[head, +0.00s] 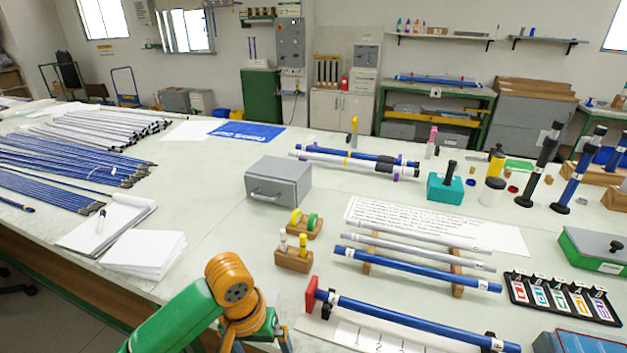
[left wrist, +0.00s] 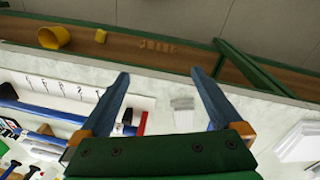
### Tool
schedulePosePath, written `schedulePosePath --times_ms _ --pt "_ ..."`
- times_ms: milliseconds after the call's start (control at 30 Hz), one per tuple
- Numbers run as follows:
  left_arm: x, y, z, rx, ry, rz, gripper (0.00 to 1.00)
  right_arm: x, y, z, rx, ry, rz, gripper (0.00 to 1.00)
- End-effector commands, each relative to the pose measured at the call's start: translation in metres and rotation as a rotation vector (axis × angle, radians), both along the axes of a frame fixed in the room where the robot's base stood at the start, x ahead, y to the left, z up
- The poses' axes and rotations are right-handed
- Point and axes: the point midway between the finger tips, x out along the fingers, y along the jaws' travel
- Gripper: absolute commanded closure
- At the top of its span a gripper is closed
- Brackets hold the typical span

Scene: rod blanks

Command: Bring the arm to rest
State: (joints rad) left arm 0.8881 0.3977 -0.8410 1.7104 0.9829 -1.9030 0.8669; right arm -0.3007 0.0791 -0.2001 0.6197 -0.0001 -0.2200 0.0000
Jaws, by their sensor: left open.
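My left arm (head: 185,310) comes in from the bottom left of the head view, green with an orange joint. Its fingertips are hidden or out of frame there. In the left wrist view my left gripper (left wrist: 160,76) is open, its two blue fingers spread wide with nothing held between them. It is over the front part of the pale worktop (left wrist: 170,96), close to the edge. A blue rod (head: 410,322) with a red end stop (head: 311,293) lies to the right of the arm in the head view. My right gripper is not in view.
A wooden block with capped pegs (head: 293,259) stands close to the arm. Blue and grey rods (head: 415,269) rest on wooden supports to the right. A grey metal box (head: 279,184) stands behind. Paper stacks (head: 144,255) lie left; bare worktop lies between.

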Motion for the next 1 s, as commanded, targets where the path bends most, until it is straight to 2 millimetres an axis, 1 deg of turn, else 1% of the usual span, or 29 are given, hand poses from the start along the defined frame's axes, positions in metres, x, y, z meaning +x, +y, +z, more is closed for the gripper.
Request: schedulePosePath --times_ms 167,300,400,500,567,667,867,1000 --pt "-0.016 -0.018 -0.022 -0.073 -0.029 -0.081 0.0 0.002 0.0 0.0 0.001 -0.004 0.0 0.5" --pt "-0.033 -0.032 -0.041 -0.147 -0.08 -0.138 0.0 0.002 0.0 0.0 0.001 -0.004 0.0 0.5" --pt "-0.046 -0.037 -0.054 -0.192 -0.128 -0.159 0.0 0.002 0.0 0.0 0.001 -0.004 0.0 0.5" --pt "-0.06 -0.034 -0.065 -0.215 -0.183 -0.157 0.0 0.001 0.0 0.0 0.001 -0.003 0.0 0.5" --pt "-0.068 -0.027 -0.071 -0.211 -0.213 -0.146 0.0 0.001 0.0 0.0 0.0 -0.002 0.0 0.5" --pt "-0.083 -0.01 -0.08 -0.18 -0.254 -0.123 0.0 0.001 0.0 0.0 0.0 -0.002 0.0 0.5" --pt "-0.116 0.037 -0.092 -0.047 -0.291 -0.082 0.0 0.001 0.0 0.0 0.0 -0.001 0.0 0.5" --pt "-0.144 0.075 -0.095 0.079 -0.284 -0.07 0.0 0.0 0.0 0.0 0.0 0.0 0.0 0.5"
